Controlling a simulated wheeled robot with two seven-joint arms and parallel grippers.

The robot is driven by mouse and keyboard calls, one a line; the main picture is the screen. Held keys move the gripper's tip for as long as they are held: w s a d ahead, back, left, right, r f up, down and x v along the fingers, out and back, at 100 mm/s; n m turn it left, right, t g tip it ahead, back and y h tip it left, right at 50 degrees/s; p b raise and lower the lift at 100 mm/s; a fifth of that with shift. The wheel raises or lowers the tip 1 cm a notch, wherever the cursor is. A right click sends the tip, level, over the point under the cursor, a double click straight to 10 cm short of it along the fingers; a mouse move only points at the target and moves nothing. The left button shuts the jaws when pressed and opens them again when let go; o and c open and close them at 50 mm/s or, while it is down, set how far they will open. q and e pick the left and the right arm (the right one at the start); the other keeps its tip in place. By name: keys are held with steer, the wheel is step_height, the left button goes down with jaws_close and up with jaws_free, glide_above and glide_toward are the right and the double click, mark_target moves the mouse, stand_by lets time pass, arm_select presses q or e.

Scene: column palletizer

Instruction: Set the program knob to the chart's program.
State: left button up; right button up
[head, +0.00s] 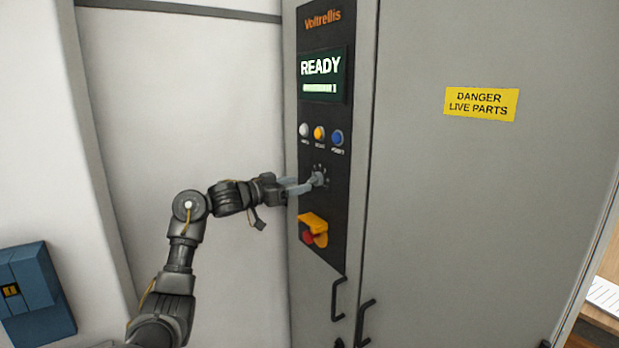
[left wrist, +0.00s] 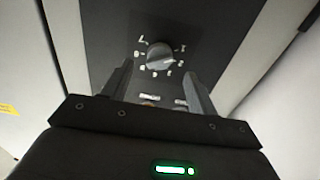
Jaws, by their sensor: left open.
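The program knob (head: 319,178) is a grey dial on the dark control panel (head: 337,218), below a row of three buttons. In the left wrist view the knob (left wrist: 160,58) shows a raised grip bar, with small pale marks around it too small to read. My left gripper (head: 306,184) is open and faces the knob. In the left wrist view its two fingers (left wrist: 158,72) stand apart on either side, with the knob in line between and just beyond their tips. I cannot tell whether they touch it. My right gripper is not in view. No chart can be made out.
The panel also carries a READY screen (head: 320,75), white (head: 304,130), yellow (head: 319,133) and blue (head: 337,138) buttons, and a red switch under a yellow guard (head: 312,224). Black door handles (head: 338,298) jut out below. A blue box (head: 35,292) is on the left.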

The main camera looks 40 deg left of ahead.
mark_target(310, 181)
arm_select(q)
steer(key=shift+p+x, duration=0.65)
steer(key=shift+x, duration=1.95)
steer(key=c, duration=1)
steer(key=shift+a+m+b, duration=0.1)
steer(key=shift+m+b, duration=1.3)
steer(key=shift+m, duration=2.5)
